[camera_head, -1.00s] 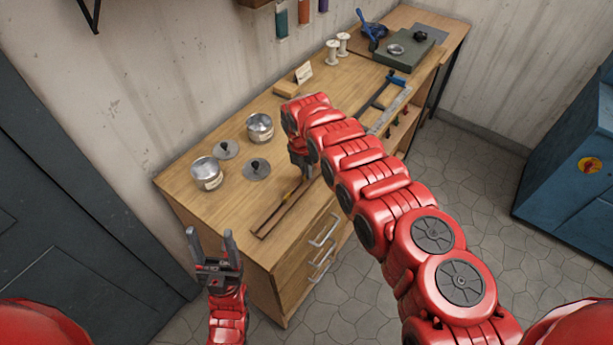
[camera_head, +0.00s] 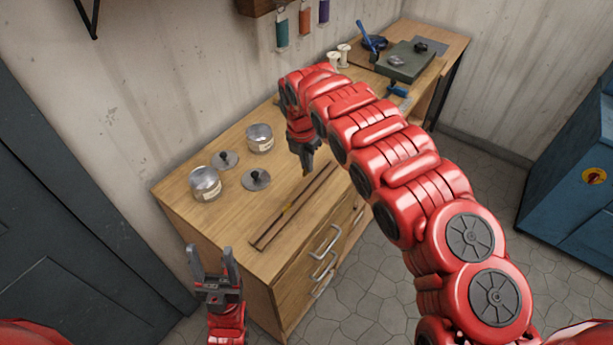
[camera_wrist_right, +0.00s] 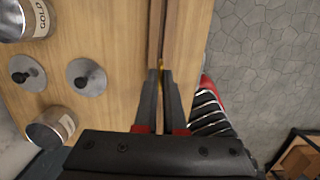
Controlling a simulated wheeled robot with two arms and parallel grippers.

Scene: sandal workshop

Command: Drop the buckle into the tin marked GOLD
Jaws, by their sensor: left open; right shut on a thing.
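My right gripper (camera_wrist_right: 161,72) is shut above the bench, beside two dark strips. A small gold-coloured bit, the buckle (camera_wrist_right: 161,65), shows at its fingertips; most of it is hidden. In the head view my right gripper (camera_head: 308,168) is to the right of the tins. My left gripper (camera_head: 210,262) is open and empty, in front of the bench's left end.
Two knobbed lids (camera_head: 225,160) (camera_head: 256,180) lie near the tins. The dark strips (camera_head: 275,228) lie along the bench's front. Spools and tools are at the far end.

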